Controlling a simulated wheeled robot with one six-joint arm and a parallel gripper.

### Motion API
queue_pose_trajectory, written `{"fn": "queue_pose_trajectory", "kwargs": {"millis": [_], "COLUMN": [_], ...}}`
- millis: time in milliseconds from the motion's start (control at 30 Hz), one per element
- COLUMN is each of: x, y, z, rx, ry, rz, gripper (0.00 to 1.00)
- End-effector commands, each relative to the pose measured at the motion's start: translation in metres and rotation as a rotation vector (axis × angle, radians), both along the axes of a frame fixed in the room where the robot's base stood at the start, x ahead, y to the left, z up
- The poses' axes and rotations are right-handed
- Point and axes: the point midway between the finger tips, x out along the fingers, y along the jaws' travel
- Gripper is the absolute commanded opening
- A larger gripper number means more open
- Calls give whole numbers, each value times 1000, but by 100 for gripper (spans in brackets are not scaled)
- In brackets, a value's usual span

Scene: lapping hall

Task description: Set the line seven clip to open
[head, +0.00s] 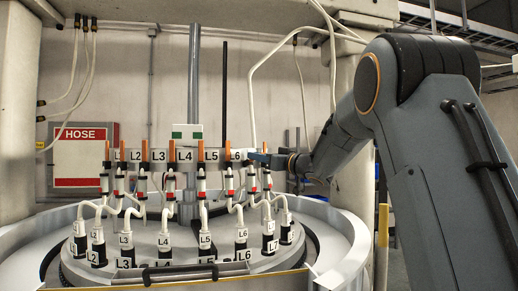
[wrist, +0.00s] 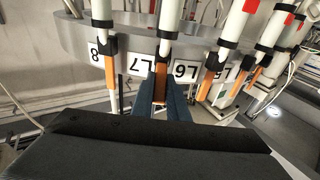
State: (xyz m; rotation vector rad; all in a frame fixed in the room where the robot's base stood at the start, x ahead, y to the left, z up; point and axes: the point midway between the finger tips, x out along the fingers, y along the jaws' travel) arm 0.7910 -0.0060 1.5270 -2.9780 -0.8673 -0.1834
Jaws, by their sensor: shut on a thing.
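My gripper (head: 262,158) reaches in from the right at the clip row in the head view. In the wrist view its blue fingers (wrist: 160,97) are shut on an orange clip lever (wrist: 160,82). That lever sits at the end of a white line with a black collar (wrist: 164,48), beside the L7 label (wrist: 133,64), so it looks like the line seven clip. The wrist view shows the labels upside down. The held lever runs about in line with its tube, like its neighbours. In the head view my gripper hides most of this clip.
The L6 clip (wrist: 213,82) and the line eight clip (wrist: 112,66) stand close on either side. More orange levers (head: 171,150) point up along the row. White hoses drop to numbered fittings (head: 165,240) on the round machine. A red HOSE box (head: 86,160) hangs behind.

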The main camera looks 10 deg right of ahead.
Motion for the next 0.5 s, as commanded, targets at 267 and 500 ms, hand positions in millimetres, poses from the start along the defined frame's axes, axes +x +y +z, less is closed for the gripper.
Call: {"fn": "queue_pose_trajectory", "kwargs": {"millis": [267,500], "x": [3,9], "y": [2,4], "z": [12,16], "rx": [-96,-186], "ry": [143,281], "rz": [-1,-3], "gripper": [0,0]}}
